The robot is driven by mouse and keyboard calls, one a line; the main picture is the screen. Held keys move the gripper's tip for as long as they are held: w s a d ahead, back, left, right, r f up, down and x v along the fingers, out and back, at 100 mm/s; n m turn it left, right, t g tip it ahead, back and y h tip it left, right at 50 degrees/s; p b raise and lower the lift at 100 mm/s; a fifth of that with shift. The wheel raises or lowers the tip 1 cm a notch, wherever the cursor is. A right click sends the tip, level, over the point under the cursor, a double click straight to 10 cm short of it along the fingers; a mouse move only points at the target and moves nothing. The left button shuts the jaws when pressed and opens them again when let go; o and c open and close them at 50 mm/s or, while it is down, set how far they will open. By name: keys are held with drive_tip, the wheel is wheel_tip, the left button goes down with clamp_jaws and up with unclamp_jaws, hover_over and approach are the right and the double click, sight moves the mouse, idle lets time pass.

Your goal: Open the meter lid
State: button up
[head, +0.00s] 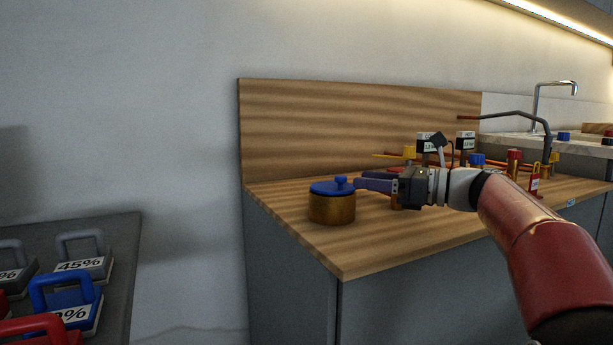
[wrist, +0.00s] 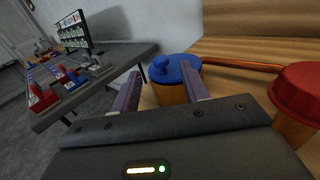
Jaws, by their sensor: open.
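A round brass meter body (head: 333,209) with a blue lid (head: 331,187) stands near the left front of the wooden counter. My gripper (head: 361,182) is open and empty, just right of the lid in the head view. In the wrist view my gripper (wrist: 162,92) has its two purple fingers apart. I cannot tell whether a finger touches the lid.
A second meter with a red lid (wrist: 298,88) stands close on the right in the wrist view. A copper pipe (wrist: 240,64) runs behind. Valves, pipes and labelled boxes (head: 465,140) crowd the counter's right side. A dark table (head: 122,260) with labelled blocks stands left.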

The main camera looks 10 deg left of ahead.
sight(333, 188)
drive_tip(key=x, duration=0.8)
drive_tip(key=shift+b, duration=0.3)
clamp_jaws()
